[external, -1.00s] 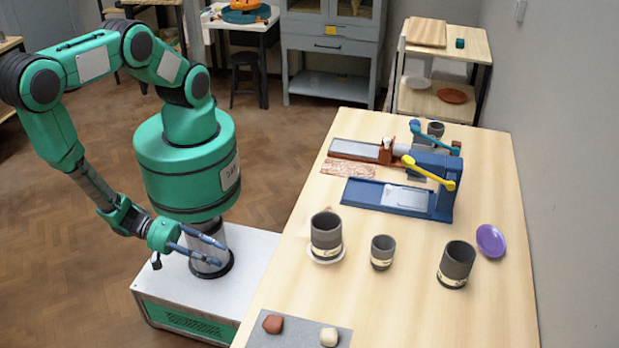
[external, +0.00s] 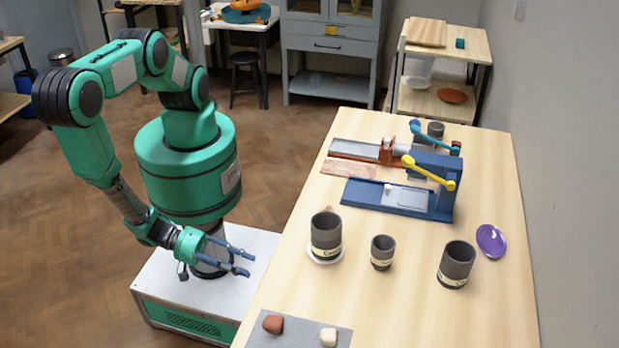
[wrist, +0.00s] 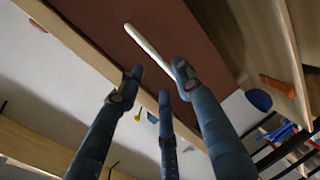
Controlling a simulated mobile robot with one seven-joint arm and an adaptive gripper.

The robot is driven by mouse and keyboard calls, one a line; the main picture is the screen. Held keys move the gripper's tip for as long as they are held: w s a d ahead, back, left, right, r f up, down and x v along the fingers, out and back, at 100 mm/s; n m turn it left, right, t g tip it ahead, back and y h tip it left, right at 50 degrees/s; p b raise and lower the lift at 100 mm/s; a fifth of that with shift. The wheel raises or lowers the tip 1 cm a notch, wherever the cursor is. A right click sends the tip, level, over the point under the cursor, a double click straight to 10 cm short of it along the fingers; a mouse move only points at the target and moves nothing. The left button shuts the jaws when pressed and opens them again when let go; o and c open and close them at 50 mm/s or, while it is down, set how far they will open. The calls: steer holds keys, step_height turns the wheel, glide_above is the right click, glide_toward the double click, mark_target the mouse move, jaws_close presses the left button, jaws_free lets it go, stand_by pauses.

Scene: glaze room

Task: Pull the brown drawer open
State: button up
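The brown drawer front (wrist: 92,42) shows in the wrist view as a flat dark brown panel in a pale wood surround. A slim whitish bar handle (wrist: 147,47) runs slantwise across it. My gripper (wrist: 159,80) has three blue fingers spread apart, with nothing between them. Its fingertips point toward the panel near the lower end of the handle and appear apart from it. In the external view my gripper (external: 246,263) is beside the left edge of the table (external: 400,300). The drawer front is hidden in that view.
On the tabletop stand several dark cups, one of them a left cup (external: 326,236) on a white saucer. A blue press-like tool (external: 385,197) and a purple plate (external: 491,240) lie farther back. A grey mat (external: 300,337) with two lumps is near the front.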

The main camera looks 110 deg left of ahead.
steer(key=shift+b+x, duration=0.4)
steer(key=shift+x, duration=2)
jaws_close()
